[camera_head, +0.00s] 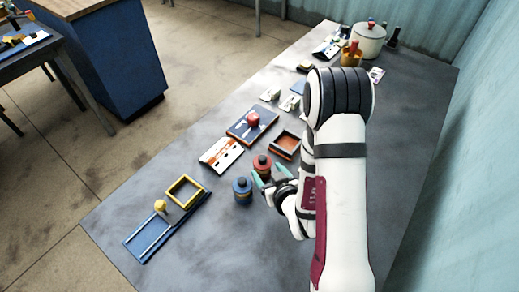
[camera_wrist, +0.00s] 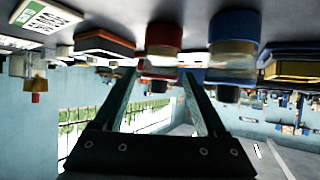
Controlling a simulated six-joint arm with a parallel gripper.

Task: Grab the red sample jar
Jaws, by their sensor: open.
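The red sample jar (camera_head: 262,162) stands upright on the grey table, with a dark knob on its lid. My gripper (camera_head: 270,176) is low beside it, its two greenish fingers open and pointing at the jar. In the wrist view, which is upside down, the red jar (camera_wrist: 163,38) is centred just ahead of the gap between the open fingertips (camera_wrist: 158,72). The fingers do not appear closed on it; whether they touch it I cannot tell. A blue jar (camera_head: 243,186) stands close to the left and nearer; it also shows in the wrist view (camera_wrist: 234,50).
An orange-brown tray (camera_head: 284,145) lies behind the red jar. A white-and-orange card (camera_head: 220,153) and a dark board (camera_head: 240,133) with a red object (camera_head: 253,118) lie farther left. A blue rail tray (camera_head: 150,245) is at front left. A white pot (camera_head: 369,42) stands far back.

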